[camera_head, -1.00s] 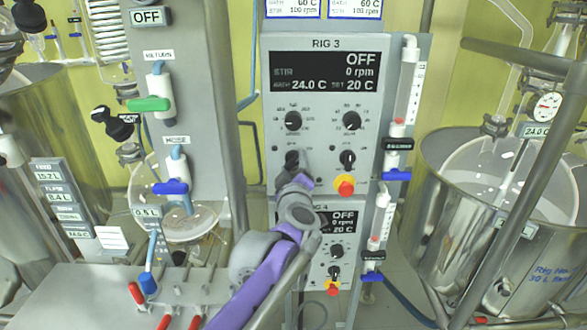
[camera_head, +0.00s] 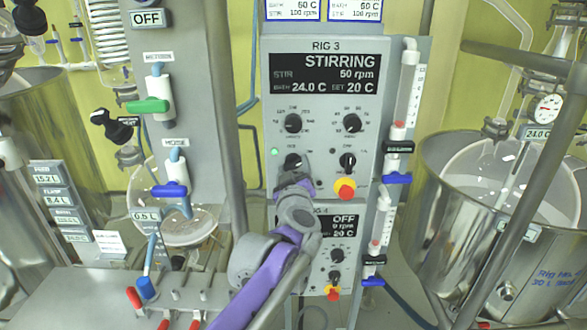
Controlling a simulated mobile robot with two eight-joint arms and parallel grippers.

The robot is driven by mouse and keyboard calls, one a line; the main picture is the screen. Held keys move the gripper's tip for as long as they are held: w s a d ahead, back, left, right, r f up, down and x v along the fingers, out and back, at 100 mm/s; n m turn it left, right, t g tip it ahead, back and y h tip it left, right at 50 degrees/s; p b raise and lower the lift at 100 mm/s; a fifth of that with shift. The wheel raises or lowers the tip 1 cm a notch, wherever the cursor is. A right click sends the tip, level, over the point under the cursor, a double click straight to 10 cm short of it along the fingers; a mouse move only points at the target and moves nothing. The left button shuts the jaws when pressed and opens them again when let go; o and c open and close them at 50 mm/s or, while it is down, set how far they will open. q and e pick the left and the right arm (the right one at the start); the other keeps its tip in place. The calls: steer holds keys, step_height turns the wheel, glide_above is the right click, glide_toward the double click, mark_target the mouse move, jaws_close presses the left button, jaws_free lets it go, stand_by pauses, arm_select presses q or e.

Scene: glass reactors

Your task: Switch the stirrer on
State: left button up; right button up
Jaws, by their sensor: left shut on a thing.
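The RIG 3 control panel (camera_head: 325,215) stands upright in the middle. A green lamp (camera_head: 274,152) glows at the left of the panel. My left gripper (camera_head: 293,172) reaches up from below to the lower left knob (camera_head: 293,160) and is shut on it. The gripper covers the lower part of this knob and its scale. My right gripper is not in view.
A red and yellow emergency button (camera_head: 345,189) sits right of my gripper. The RIG 4 panel (camera_head: 318,268) is below, partly behind my arm. A steel vessel (camera_head: 450,230) stands at right. Blue-handled valves (camera_head: 397,179) flank the panel's right side.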

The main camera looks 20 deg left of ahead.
arm_select(q)
steer(key=o, duration=1.4)
steer(key=v, duration=1.1)
